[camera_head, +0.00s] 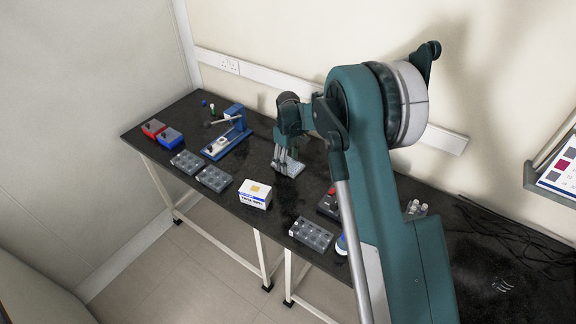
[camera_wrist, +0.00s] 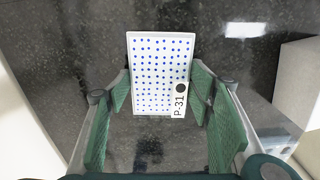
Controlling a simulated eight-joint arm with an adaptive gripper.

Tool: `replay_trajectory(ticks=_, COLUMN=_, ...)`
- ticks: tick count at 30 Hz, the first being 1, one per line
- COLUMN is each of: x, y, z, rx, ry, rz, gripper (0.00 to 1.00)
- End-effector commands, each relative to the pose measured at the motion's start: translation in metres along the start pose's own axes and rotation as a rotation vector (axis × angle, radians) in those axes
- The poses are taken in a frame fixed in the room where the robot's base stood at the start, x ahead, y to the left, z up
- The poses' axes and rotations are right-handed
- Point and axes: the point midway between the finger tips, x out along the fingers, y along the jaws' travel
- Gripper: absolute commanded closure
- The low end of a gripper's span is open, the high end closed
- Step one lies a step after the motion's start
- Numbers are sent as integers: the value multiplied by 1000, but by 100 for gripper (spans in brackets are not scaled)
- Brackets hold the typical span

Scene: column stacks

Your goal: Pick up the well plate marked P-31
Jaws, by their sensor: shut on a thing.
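The well plate marked P-31 (camera_wrist: 160,60) is white with rows of blue wells. Its label, with a black dot, sits at its lower right corner in the wrist view. My gripper (camera_wrist: 161,90) is shut on the plate, with one green pad against each long side near its lower end. In the head view the plate (camera_head: 291,169) shows under my gripper (camera_head: 283,160) in the middle of the black bench. I cannot tell whether it touches the bench or is just above it.
A white box (camera_head: 256,194) stands in front of the plate. A blue press-like device (camera_head: 228,132) is to the left. Grey well trays (camera_head: 213,178) (camera_head: 311,233) lie along the front edge. Red (camera_head: 152,129) and blue (camera_head: 170,137) boxes are at the far left.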

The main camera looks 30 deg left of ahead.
Motion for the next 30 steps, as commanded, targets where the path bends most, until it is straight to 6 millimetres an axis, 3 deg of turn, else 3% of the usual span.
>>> replay_trajectory(ticks=11, x=-8, y=0, z=0, rx=0, ry=0, rz=0, gripper=61)
replay_trajectory(ticks=30, x=-90, y=0, z=0, rx=0, ry=0, rz=0, gripper=61)
